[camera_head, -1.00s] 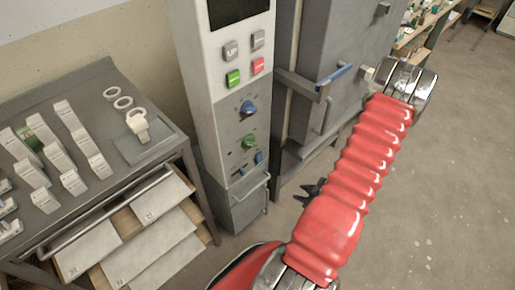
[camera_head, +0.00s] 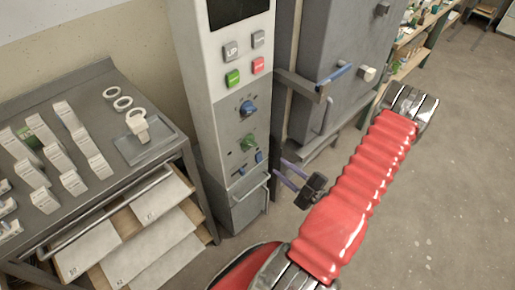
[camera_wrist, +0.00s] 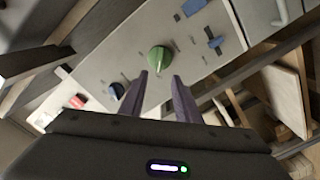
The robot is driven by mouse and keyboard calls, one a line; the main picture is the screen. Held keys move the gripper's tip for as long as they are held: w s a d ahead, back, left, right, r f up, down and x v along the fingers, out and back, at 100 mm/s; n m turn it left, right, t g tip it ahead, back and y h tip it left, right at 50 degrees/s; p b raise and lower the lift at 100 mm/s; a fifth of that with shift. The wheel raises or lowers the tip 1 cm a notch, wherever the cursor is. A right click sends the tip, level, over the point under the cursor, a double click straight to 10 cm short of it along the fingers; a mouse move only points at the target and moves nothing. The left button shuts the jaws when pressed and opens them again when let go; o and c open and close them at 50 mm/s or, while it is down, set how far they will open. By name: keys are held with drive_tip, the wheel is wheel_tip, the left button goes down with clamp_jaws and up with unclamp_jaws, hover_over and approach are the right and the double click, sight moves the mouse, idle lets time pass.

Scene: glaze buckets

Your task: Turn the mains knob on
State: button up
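The tall pale control cabinet has a grey panel (camera_head: 227,124) with a blue knob (camera_head: 248,107), a green knob (camera_head: 248,142) below it and small blue switches (camera_head: 258,156) lower down. Which control is the mains knob cannot be read. My gripper (camera_head: 281,172) is to the right of the panel's lower part, apart from it. In the wrist view my gripper (camera_wrist: 160,80) is open and empty, with the green knob (camera_wrist: 160,58) beyond and between its fingertips.
Grey, green and red buttons (camera_head: 258,65) sit above the panel. A grey cabinet door (camera_head: 345,45) with a blue-gripped handle (camera_head: 334,74) is to the right. A dark table (camera_head: 90,200) with small blocks and rings is at left. The floor at right is clear.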

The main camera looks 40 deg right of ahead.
sight(253, 145)
drive_tip(key=shift+w+a, duration=0.2)
drive_tip(key=shift+w, duration=6.7)
clamp_jaws()
drive_tip(key=shift+d, duration=0.1)
